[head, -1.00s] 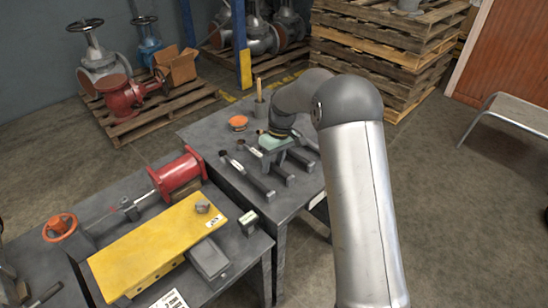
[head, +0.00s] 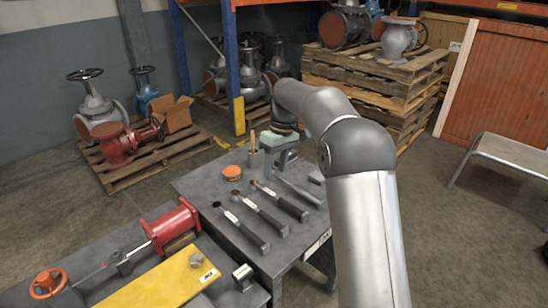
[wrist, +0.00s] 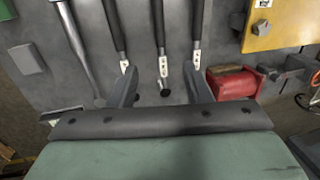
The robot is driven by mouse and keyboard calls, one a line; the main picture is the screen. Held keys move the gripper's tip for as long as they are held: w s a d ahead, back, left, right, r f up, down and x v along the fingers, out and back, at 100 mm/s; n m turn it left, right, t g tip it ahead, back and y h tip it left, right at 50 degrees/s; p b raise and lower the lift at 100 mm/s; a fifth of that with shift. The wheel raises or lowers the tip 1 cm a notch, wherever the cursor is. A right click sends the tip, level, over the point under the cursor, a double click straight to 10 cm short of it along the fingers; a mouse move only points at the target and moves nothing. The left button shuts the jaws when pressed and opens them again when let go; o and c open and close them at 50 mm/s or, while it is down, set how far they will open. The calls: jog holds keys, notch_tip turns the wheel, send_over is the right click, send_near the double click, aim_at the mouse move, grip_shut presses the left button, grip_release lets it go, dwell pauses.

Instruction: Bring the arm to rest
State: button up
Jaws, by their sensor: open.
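My arm (head: 365,235) reaches over the grey table (head: 195,183), with its elbow bent. My gripper (head: 287,163), below a green hand body, is above the table's far side in the head view. In the wrist view my gripper (wrist: 160,76) has its two fingers spread apart with nothing between them. Dark-handled tools with white labels, one of them the middle tool (head: 258,212), lie in a row on the table below. The wrist view shows the tools' ends beyond and below the fingers, apart from them as far as I can tell.
A cup with a wooden handle (head: 255,158) and an orange round item (head: 231,172) stand near the gripper. A yellow plate (head: 165,285) and red cylinder (head: 172,228) occupy the nearer bench. Stacked pallets (head: 370,85) stand behind.

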jog(key=s+d+r+m+p, duration=0.2)
jog(key=s+r+p, duration=0.3)
jog(key=s, duration=0.4)
jog(key=s+d+m+t+h+p, duration=0.1)
jog(key=s+d+m+p, duration=0.1)
jog(key=s, duration=1.2)
jog(key=s+d+m+p, duration=0.2)
jog(key=s+m+p, duration=0.1)
jog(key=s, duration=1.1)
jog(key=shift+d+r+m+t+h, duration=0.3)
jog(key=shift+d+r+t+h, duration=0.05)
jog(key=shift+d+t+h, duration=0.05)
